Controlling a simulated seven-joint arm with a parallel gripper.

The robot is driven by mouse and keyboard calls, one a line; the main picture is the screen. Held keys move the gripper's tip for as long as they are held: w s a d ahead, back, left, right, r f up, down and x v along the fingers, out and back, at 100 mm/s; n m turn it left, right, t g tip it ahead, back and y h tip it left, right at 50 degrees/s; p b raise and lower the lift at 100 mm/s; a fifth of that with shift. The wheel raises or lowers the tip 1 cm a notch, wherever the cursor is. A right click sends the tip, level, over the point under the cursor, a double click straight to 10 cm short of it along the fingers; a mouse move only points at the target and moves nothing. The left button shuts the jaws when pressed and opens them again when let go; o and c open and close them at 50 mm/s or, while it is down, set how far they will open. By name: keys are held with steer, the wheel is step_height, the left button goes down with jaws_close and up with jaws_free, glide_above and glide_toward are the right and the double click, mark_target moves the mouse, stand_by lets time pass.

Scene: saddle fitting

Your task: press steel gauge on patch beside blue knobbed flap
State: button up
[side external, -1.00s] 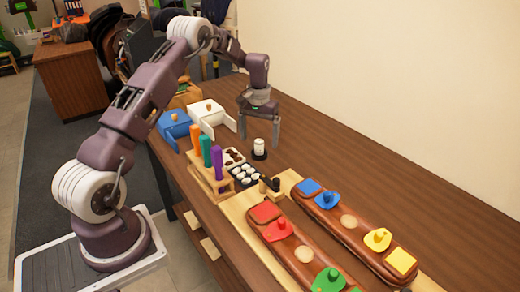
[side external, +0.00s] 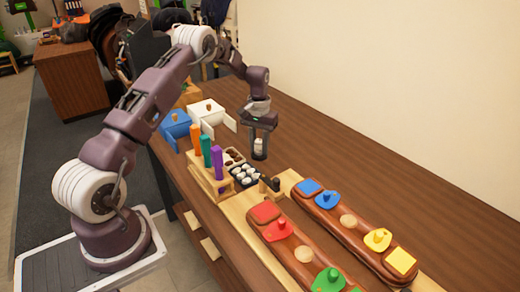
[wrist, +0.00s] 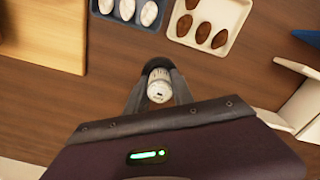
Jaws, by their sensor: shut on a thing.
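My gripper (side external: 260,154) is shut on a pale, upright cylinder with a dark base, seemingly the steel gauge (side external: 260,145). Its pale top shows between my fingers in the wrist view (wrist: 160,86). It is at or just above the table; I cannot tell whether it touches. The blue knobbed flap (side external: 327,200) is on the rear brown saddle piece (side external: 375,260), far to the right and nearer the camera. A blue square patch (side external: 311,187) lies at its left, and a round tan patch (side external: 348,221) at its right.
A front saddle piece (side external: 290,262) carries red and green flaps. A wooden rack (side external: 209,179) holds orange, green and purple tools. Trays of white and brown pieces and a dark-handled item (side external: 273,184) are close to my gripper. Blue and white boxes stand behind. The rear tabletop is clear.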

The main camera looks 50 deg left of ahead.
mark_target(259, 141)
jaws_close()
steer(key=shift+r, duration=2.55)
